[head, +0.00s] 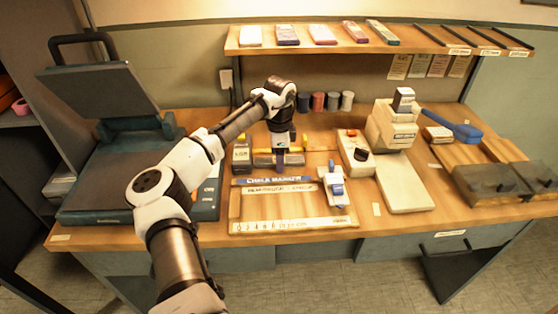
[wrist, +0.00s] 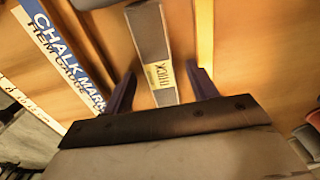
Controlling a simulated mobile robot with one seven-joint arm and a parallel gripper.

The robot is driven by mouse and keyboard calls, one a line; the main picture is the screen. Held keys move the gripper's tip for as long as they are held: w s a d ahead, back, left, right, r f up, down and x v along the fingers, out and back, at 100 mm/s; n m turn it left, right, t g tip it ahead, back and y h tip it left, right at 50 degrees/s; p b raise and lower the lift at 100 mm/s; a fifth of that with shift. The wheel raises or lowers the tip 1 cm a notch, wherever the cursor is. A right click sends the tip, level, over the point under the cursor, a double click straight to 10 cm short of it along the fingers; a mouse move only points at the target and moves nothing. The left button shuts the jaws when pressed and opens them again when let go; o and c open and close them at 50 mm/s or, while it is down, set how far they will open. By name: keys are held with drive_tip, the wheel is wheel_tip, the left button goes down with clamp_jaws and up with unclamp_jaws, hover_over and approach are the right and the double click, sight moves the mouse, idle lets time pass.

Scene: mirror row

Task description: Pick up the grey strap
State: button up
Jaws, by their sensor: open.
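The long grey piece with a pale printed label band, which I take for the grey strap (wrist: 149,35), lies flat on the wooden table. In the head view the grey strap (head: 264,160) runs left to right, partly hidden by my gripper. My gripper (head: 281,160) points down over it. In the wrist view my gripper (wrist: 162,88) is open, with one dark purple finger on each side of the strap's near end. I see gaps on both sides, and nothing is held. Whether the fingertips reach the table is unclear.
A blue-and-white chalk marker gauge (wrist: 60,50) lies in front of the strap, and a yellow strip (wrist: 204,35) behind it. A control box with a black knob (head: 358,155) stands to the right. Several spools (head: 318,101) stand behind. A large press (head: 120,165) is at left.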

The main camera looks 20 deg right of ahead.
drive_tip(key=c, duration=1.2)
drive_tip(key=shift+o, duration=0.2)
drive_tip(key=shift+r, duration=0.15)
wheel_tip(320, 180, up, 20)
drive_tip(key=b, duration=0.1)
